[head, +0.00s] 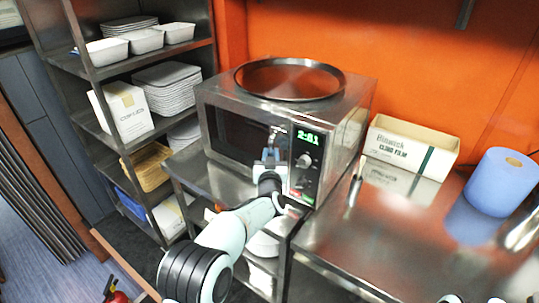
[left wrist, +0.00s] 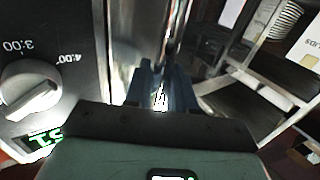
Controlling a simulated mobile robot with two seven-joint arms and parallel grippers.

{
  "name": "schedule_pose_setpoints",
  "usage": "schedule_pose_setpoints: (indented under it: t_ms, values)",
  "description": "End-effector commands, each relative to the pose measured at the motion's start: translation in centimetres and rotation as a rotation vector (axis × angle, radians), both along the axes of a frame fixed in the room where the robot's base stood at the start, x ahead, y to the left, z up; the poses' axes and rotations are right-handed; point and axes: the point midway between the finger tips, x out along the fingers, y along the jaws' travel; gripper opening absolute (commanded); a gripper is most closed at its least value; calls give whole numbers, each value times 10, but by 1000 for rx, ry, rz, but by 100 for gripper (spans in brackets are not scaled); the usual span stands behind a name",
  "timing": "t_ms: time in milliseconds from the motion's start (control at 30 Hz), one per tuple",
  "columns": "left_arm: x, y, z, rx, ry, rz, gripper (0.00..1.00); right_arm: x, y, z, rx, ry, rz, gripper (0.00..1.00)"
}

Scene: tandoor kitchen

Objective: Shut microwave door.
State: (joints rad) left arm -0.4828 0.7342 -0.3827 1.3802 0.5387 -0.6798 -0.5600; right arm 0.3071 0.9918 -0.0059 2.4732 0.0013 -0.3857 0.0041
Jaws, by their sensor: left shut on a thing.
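The steel microwave (head: 345,130) stands on a steel counter, its front facing left and toward me. Its dark-windowed door (head: 235,135) looks flush or nearly flush with the front; a small gap cannot be ruled out. My left gripper (head: 270,154) is at the door's right edge, beside the control panel, and hides part of the door there. In the left wrist view its blue fingers (left wrist: 160,92) are shut around the upright door handle (left wrist: 177,35), partly hidden between them. The panel's dial (left wrist: 30,90) is close to the left.
A round dark tray (head: 290,80) lies on top of the microwave. A white box (head: 412,147) and a blue paper roll (head: 500,182) stand on the counter to the right. Shelves (head: 150,62) with dishes and boxes stand left. The counter's front middle is clear.

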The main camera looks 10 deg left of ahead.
Motion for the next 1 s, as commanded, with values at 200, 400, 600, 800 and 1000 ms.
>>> schedule_pose_setpoints:
  t_ms: [200,400,600,800,1000]
  values:
    - [1,-4,8,0,-15,-8,34,0,0,0,0,0,0,0]
    - [1,-3,5,1,-10,-6,40,0,0,0,0,0,0,0]
    - [-8,-3,2,0,-7,-5,40,-4,0,-5,0,4,0,0]
    - [-43,-9,1,-3,-8,-7,40,-14,0,-23,0,17,0,0]
    - [-88,-17,3,-3,-12,-8,40,-22,0,-37,0,25,0,0]
